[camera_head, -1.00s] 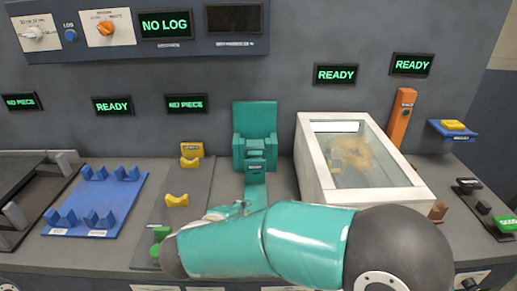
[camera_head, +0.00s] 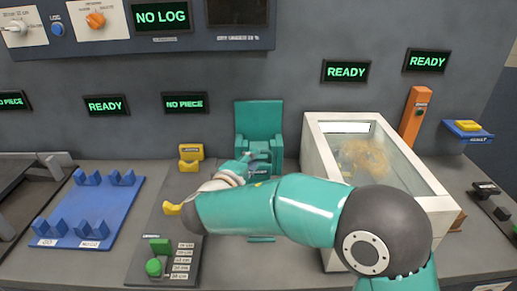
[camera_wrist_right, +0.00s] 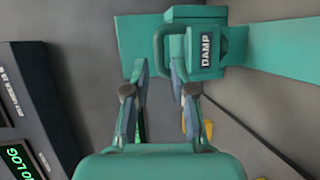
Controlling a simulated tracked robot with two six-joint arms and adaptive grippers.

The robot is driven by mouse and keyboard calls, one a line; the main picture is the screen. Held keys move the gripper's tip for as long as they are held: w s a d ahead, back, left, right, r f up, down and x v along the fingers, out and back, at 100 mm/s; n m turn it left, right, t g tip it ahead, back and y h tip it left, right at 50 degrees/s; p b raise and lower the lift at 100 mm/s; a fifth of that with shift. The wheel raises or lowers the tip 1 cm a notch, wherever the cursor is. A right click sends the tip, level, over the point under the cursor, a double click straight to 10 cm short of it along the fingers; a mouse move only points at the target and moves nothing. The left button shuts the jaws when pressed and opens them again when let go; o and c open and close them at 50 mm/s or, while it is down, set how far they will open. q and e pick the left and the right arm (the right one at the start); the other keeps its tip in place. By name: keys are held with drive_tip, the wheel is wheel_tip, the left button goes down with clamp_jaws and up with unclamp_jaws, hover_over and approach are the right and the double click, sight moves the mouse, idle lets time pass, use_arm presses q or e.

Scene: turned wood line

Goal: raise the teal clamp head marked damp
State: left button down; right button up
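The teal clamp head (camera_wrist_right: 207,50) carries a DAMP label and has a loop handle (camera_wrist_right: 158,48) on its side in the right wrist view. In the head view the clamp head (camera_head: 259,150) sits low on the front of the teal clamp stand (camera_head: 259,117), partly hidden by my gripper. My right gripper (camera_wrist_right: 158,70) is open, its fingers on either side of the handle's outer bar; whether they touch it I cannot tell. In the head view my right gripper (camera_head: 246,166) is just in front of the clamp head. My left gripper is not in view.
A glass-topped white box (camera_head: 320,160) stands close to the right of the clamp. A grey panel with green buttons (camera_head: 160,245) and yellow rests (camera_head: 191,160) lies to the left, a blue rack (camera_head: 110,205) beyond it. Screens line the wall behind.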

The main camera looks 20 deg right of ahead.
sight(261, 152)
drive_tip(key=p+x, duration=0.1)
drive_tip(key=x, duration=0.5)
drive_tip(key=shift+w, duration=0.1)
drive_tip(key=shift+c, duration=0.2)
clamp_jaws()
drive_tip(key=shift+f, duration=0.1)
